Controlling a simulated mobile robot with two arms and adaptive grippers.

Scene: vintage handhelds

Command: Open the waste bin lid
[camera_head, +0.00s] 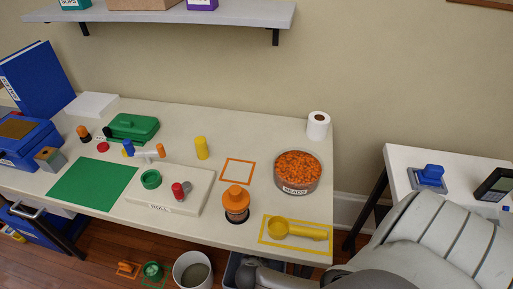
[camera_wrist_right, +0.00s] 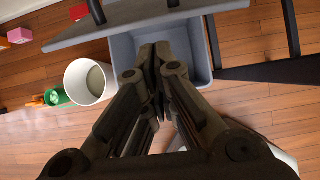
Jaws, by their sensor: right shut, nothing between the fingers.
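The waste bin (camera_wrist_right: 200,52) is a blue-grey rectangular tub on the floor, and its inside shows past my fingers in the right wrist view. In the head view only part of the bin (camera_head: 231,268) shows below the table's front edge. A flat grey panel (camera_wrist_right: 70,38) crosses the bin's far side in the wrist view; I cannot tell whether it is the lid. My right gripper (camera_wrist_right: 155,55) is shut and empty in front of the bin opening, and hides its middle. In the head view, the gripper (camera_head: 254,268) is partly cut off. My left gripper is out of view.
A round white bin (camera_head: 193,270) stands left of the waste bin. Green (camera_head: 153,271) and orange (camera_head: 126,267) items lie farther left on the floor. The cluttered worktable (camera_head: 232,222) is above, with a yellow scoop (camera_head: 300,231) near its corner. Dark bars (camera_wrist_right: 291,30) stand right of the bin.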

